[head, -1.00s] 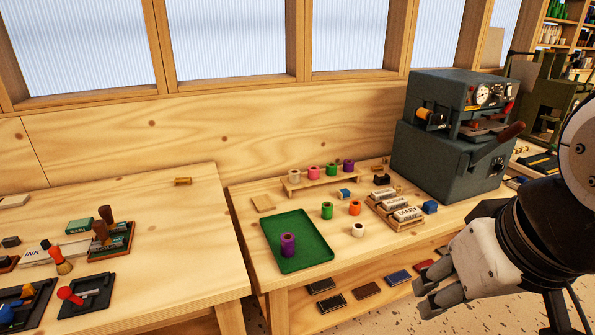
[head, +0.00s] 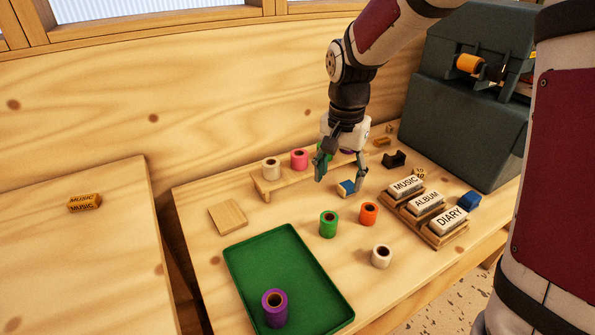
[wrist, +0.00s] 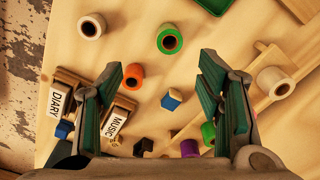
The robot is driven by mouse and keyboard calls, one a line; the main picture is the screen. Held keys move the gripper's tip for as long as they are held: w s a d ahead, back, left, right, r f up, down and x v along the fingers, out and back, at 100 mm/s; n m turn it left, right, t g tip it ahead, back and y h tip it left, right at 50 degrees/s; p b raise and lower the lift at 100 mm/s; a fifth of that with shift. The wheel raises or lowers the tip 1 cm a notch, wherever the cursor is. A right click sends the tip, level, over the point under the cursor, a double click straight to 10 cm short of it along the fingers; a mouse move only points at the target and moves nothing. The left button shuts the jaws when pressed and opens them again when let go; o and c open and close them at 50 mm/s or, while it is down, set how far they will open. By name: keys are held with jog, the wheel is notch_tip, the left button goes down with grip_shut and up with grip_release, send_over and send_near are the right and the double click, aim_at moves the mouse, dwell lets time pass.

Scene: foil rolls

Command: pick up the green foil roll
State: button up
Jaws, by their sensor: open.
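One green foil roll (head: 328,224) stands upright on the table, beside the orange roll (head: 369,213). In the wrist view this green roll (wrist: 170,40) lies beyond the fingertips, between their directions. A second green roll (head: 321,160) is on the small wooden rack, mostly hidden behind my gripper in the head view; it also shows in the wrist view (wrist: 208,134). My gripper (head: 338,183) is open and empty, pointing down in front of the rack, behind the nearer green roll. Its spread fingers (wrist: 162,72) show in the wrist view.
Cream and pink rolls stand on the rack (head: 262,190). A small blue block (head: 346,188) is near my fingertips. A green tray (head: 240,262) holds a purple roll (head: 275,306). A cream roll (head: 381,256), labelled blocks (head: 424,203) and a dark machine (head: 465,130) are rightward.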

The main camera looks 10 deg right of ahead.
jog(key=m, duration=0.1)
send_over(329, 223)
jog(key=w, duration=0.2)
notch_tip(329, 223, down, 5)
jog(key=shift+g, duration=0.3)
jog(key=f, duration=0.2)
jog(key=f+b, duration=0.1)
jog(key=f, duration=0.4)
jog(key=shift+w+d+f+b, duration=0.1)
jog(key=shift+d+f+b, duration=0.2)
jog(key=shift+d+b, duration=0.1)
jog(key=shift+f+b, duration=0.45)
jog(key=shift+f, duration=2.45)
jog(key=c, duration=1.3)
